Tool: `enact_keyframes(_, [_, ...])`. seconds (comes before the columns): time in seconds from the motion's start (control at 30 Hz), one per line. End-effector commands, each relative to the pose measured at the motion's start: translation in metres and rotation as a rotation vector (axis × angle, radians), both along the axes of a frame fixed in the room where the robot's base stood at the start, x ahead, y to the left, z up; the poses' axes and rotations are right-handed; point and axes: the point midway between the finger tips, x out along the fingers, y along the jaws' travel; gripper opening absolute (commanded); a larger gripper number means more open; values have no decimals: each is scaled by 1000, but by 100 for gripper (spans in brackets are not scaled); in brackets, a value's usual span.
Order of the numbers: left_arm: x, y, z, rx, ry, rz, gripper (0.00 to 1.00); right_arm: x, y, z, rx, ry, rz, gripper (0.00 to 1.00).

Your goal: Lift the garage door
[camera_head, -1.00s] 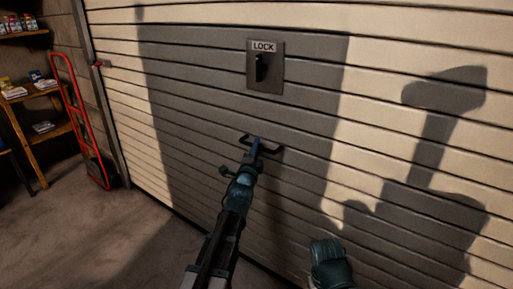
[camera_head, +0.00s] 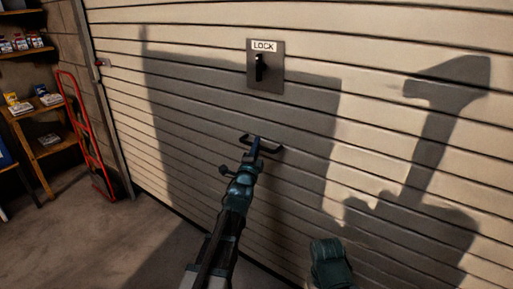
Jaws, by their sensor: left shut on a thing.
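The garage door (camera_head: 420,65) is a wall of cream horizontal slats and fills most of the view. A dark bar handle (camera_head: 270,150) sits on it below the middle. My left gripper (camera_head: 256,146) is at the handle and shut on it. Its fingers hide part of the bar. Above the handle is a dark lock plate (camera_head: 272,80) labelled LOCK, with a black knob (camera_head: 259,67) standing upright. A teal part of my other arm shows at the bottom, but the right gripper's jaws are not visible.
A red hand truck (camera_head: 84,130) leans by the left wall. Wooden shelves (camera_head: 58,147) with small boxes and jars stand at the far left. The concrete floor (camera_head: 90,235) at lower left is clear. My shadow falls across the door.

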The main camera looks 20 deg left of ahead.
Motion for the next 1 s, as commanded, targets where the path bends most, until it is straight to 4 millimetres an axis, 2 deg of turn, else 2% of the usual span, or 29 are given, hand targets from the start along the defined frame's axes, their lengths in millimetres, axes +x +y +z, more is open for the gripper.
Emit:
enact_keyframes(0.03, [1, 1, 30, -1, -7, -1, 0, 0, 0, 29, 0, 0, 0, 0])
enact_keyframes(0.3, [1, 0, 98, -1, -7, -1, 0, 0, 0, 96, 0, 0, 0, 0])
enact_keyframes(0.43, [1, 1, 122, -1, -7, -1, 0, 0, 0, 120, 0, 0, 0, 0])
enact_keyframes(0.63, [1, 0, 139, 0, -6, -1, 0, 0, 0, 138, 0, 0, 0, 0])
enact_keyframes(1.0, [1, 0, 139, 0, -4, 0, 0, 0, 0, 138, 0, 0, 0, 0])
